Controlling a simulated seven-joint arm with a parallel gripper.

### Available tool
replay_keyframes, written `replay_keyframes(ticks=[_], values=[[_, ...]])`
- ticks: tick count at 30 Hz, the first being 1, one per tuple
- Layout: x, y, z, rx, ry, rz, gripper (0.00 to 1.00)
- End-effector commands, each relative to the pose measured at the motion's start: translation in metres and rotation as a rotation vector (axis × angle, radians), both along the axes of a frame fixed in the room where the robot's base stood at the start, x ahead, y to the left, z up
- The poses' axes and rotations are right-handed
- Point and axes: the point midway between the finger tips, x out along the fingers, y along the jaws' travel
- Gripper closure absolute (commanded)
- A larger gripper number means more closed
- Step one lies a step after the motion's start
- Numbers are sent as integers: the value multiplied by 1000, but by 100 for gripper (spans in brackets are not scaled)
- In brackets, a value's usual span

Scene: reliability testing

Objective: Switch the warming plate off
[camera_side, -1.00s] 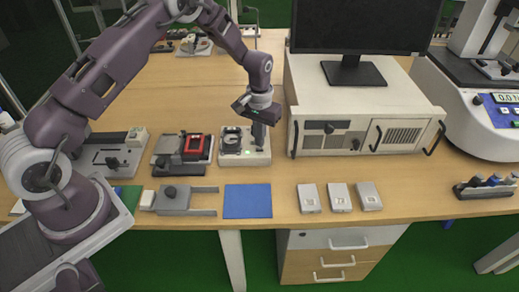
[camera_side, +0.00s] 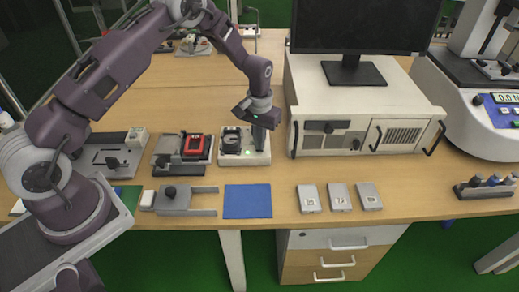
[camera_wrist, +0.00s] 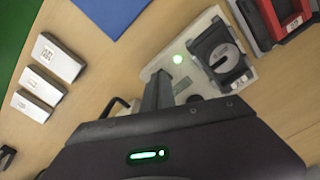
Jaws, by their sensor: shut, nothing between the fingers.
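The warming plate, which I take to be the pale box (camera_side: 258,158) with a dark round plate on top, stands mid-bench, left of the large grey instrument. A small green light (camera_side: 247,152) glows on it. The box also shows in the wrist view (camera_wrist: 240,85), with the green light (camera_wrist: 178,58) lit near its corner. My gripper (camera_side: 263,150) points down at the box's right part, its fingers shut and empty. In the wrist view the fingers (camera_wrist: 158,80) end close to the green light. I cannot tell whether they touch the box, and they hide part of its top.
A red block (camera_side: 195,145) sits in a dark fixture just left of the box. The large grey instrument (camera_side: 345,105) stands close on the right, with a monitor on it. A blue mat (camera_side: 247,201) and several small grey blocks (camera_side: 339,197) lie in front.

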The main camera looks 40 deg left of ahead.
Motion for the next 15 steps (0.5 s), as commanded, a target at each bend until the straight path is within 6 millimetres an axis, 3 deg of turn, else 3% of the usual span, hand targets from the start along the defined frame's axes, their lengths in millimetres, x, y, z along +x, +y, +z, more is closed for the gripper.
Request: replay_keyframes(ticks=[10, 15], values=[[0, 0, -4, 0, 0, 0, 100], [1, 0, 11, 1, -2, 0, 100]])
